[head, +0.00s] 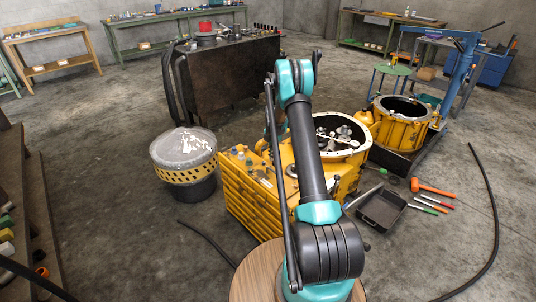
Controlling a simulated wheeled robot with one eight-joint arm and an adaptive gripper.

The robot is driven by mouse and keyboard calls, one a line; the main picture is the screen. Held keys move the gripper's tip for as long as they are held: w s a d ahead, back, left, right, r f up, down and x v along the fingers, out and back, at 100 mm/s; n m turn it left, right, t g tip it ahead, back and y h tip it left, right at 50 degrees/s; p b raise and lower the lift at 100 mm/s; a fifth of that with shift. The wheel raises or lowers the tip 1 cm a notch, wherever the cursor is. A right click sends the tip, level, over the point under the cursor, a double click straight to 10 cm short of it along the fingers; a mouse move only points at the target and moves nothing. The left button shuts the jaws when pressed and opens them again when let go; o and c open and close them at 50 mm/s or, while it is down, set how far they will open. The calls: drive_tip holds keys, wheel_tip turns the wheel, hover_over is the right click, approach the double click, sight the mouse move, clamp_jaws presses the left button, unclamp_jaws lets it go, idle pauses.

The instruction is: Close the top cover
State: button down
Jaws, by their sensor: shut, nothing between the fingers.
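A yellow transmission housing (258,205) stands on the floor in front of me, partly hidden behind my arm. A round opening (343,133) in its top right part stands open and shows metal parts inside. Small fittings (249,162) sit on its flat left top. A second yellow round housing (400,130), also open at the top, sits apart at the right. I cannot tell which part is the top cover. My arm rises from the bottom and folds over the housing. My gripper is hidden behind the arm, so its place relative to the housing cannot be seen.
A drum (183,160) with a grey top and yellow perforated band stands left of the housing. A black tray (381,209), an orange hammer (433,188) and several pens or tools lie at the right. A dark workbench (228,75) stands behind.

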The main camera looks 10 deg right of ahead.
drive_tip(key=shift+w+d+f, duration=0.15)
drive_tip(key=shift+d+f, duration=0.15)
drive_tip(key=shift+f, duration=0.4)
drive_tip(key=shift+w+d+f, duration=0.2)
drive_tip(key=shift+d+f, duration=0.05)
drive_tip(key=shift+f, duration=0.45)
drive_tip(key=shift+w+d+f, duration=0.15)
drive_tip(key=shift+d+f, duration=0.15)
drive_tip(key=shift+f, duration=0.4)
